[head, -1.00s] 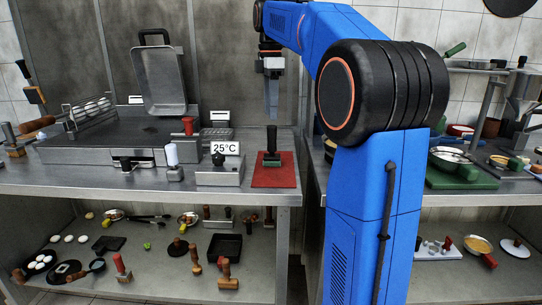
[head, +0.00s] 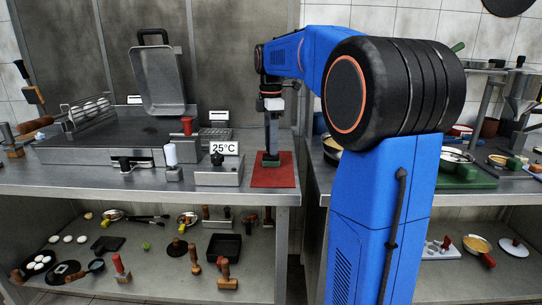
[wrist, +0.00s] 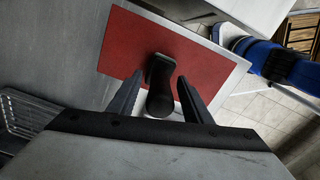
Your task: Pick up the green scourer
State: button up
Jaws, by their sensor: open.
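The green scourer (head: 271,162) stands upright on the red mat (head: 287,176), with a green base and a dark handle. In the head view my gripper (head: 272,150) is directly over it, low down, and hides most of the handle. In the wrist view the scourer's dark handle (wrist: 160,101) points up toward the camera between the two fingers of my gripper (wrist: 159,76). The fingers are open, with a gap visible on each side of the handle. The scourer's green colour is hard to make out in the wrist view.
A temperature box reading 25°C (head: 219,172) stands left of the mat. A white-handled tool (head: 171,162) and a griddle (head: 100,140) are further left. The counter ends just right of the mat, with a gap before the right-hand counter. The lower shelf holds many pans and tools.

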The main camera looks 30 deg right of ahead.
jog(key=shift+f, duration=0.1)
jog(key=shift+c, duration=0.3)
grip_shut()
notch_tip(320, 180, up, 10)
dwell(0.4)
jog(key=c, duration=0.7)
grip_release()
grip_shut()
